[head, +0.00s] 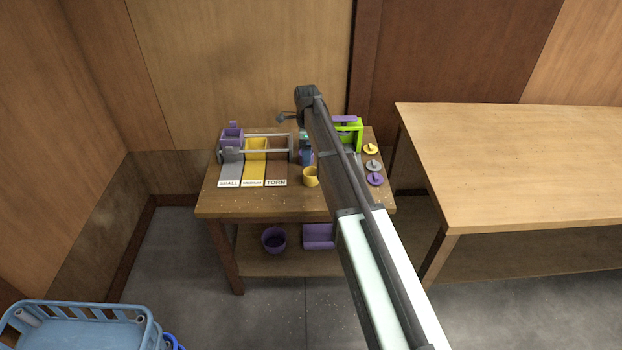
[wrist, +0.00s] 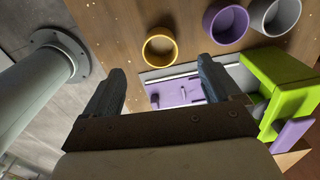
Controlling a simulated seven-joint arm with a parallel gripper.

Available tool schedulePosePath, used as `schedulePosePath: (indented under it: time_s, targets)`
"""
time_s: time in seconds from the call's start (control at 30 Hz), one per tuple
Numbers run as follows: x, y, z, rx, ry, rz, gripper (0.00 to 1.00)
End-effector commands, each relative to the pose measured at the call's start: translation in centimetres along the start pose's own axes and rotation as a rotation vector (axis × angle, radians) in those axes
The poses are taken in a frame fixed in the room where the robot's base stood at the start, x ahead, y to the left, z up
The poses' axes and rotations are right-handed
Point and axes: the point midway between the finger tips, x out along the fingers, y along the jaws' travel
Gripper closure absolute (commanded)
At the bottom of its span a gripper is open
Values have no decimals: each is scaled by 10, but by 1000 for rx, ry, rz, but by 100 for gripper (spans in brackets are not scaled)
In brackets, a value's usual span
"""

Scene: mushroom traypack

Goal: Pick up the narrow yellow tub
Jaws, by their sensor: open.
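The narrow yellow tub (head: 305,180) stands upright on the small wooden table, right of the label strips in the head view. In the wrist view its round open rim (wrist: 147,56) shows, and it looks empty. My gripper (wrist: 160,82) is open, with its two blue-grey fingers apart and nothing held between them. In the wrist view the tub lies beyond the fingertips, apart from them. In the head view a bluish finger part of my gripper (head: 306,157) shows just behind the tub; my arm hides the rest.
A green frame (wrist: 262,75) stands beside a purple plate (wrist: 180,92). Purple (wrist: 209,28) and grey (wrist: 257,20) tubs are nearby. Yellow, grey and purple (head: 375,180) lids lie right.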

Motion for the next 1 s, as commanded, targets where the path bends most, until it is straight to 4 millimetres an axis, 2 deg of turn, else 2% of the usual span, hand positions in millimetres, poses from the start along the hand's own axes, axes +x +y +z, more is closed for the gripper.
schedulePosePath:
  time_s: [0.1,0.23,0.67,0.83,1.0]
  targets:
    - [22,1,0,-1,0,2,10]
    - [40,0,-1,-1,-1,1,10]
    - [62,1,-5,-2,-1,1,10]
    - [83,3,-13,-2,-1,3,10]
    - [102,2,-12,-3,-1,2,10]
